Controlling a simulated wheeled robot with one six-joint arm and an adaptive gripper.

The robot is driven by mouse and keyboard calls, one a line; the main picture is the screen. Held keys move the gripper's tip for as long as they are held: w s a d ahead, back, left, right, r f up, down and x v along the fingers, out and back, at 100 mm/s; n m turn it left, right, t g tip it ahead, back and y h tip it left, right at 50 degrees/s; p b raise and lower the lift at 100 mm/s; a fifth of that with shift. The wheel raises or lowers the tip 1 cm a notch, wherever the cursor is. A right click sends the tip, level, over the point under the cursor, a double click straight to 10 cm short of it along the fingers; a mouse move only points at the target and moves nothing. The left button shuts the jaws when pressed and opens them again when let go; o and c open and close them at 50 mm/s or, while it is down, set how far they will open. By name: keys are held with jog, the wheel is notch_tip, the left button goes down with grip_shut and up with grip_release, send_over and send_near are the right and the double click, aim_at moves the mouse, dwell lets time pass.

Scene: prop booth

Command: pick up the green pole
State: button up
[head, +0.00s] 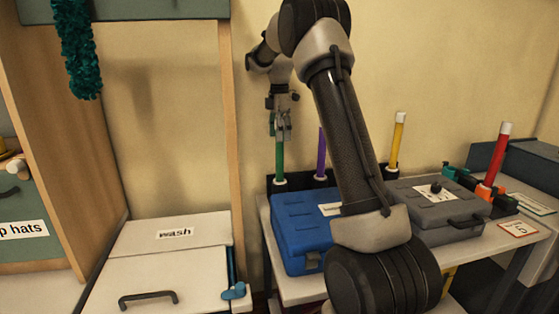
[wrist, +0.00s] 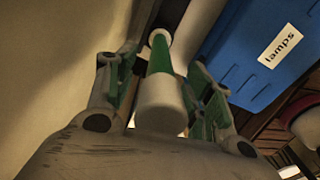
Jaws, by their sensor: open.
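The green pole (head: 280,160) stands upright in a dark holder behind the blue case, with a white collar at its foot. My gripper (head: 281,130) points down over the pole's top, with its fingers open. In the wrist view, the green pole (wrist: 160,58) and its white top end lie between the two fingers of my gripper (wrist: 160,85), with one finger on each side. I cannot tell whether either finger touches it. The fingers hide the pole's top in the head view.
The blue case (head: 300,232) labelled "lamps" (wrist: 265,50) sits on the table close to the pole. A purple pole (head: 321,150), yellow pole (head: 398,140) and red pole (head: 496,155) stand to the right. A grey case (head: 438,207) and white "wash" chest (head: 165,260) are near.

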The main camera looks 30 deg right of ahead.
jog(key=shift+f, duration=0.15)
grip_shut()
dwell(0.4)
notch_tip(320, 180, up, 18)
dwell(0.4)
dwell(0.4)
jog(key=shift+s, duration=0.1)
